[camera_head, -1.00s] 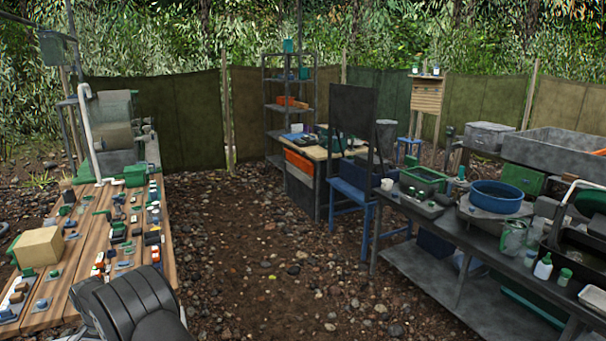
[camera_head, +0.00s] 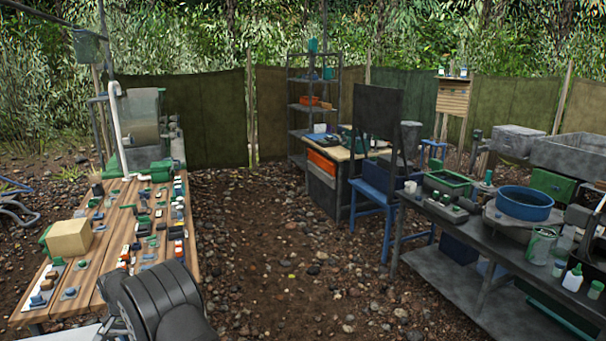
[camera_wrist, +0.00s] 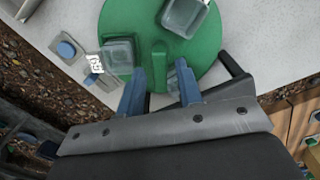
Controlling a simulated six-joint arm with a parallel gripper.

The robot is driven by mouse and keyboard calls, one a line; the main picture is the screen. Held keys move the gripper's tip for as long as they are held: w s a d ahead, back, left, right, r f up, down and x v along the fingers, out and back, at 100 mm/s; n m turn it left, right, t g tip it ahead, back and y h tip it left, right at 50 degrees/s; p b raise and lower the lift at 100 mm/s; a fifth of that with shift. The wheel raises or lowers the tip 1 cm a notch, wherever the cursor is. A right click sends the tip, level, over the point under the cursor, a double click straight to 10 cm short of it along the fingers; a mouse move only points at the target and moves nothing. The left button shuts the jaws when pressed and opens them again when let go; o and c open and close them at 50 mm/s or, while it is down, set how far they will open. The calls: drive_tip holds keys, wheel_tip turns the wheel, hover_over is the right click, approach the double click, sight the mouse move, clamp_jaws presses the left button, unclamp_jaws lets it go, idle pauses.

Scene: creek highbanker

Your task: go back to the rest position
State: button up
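My gripper (camera_wrist: 160,84) shows in the wrist view with its two blue fingers apart. Nothing is gripped between them. Beyond the fingertips is a round green disc (camera_wrist: 128,20) with clear square cups on it, one (camera_wrist: 118,55) at left and one (camera_wrist: 185,14) at the top. A third clear piece is partly hidden behind the right finger. A raised green bar on the disc shows between the fingers; I cannot tell its distance from them. In the head view my black arm is at the bottom left, and my fingers are hidden.
A wooden bench (camera_head: 118,222) with many small parts and a tan block (camera_head: 69,239) stands at left. A dark metal table (camera_head: 440,272) with a blue basin (camera_head: 525,203) stands at right. A blue chair (camera_head: 370,190) is behind. Stony ground (camera_head: 275,265) between is open.

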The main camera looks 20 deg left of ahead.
drive_tip(key=n, duration=0.6)
drive_tip(key=shift+n, duration=0.3)
drive_tip(key=shift+r, duration=0.1)
idle(0.5)
wheel_tip(320, 180, up, 8)
drive_tip(key=m, duration=0.7)
drive_tip(key=shift+m, duration=0.4)
drive_tip(key=shift+f, duration=4.05)
clamp_jaws()
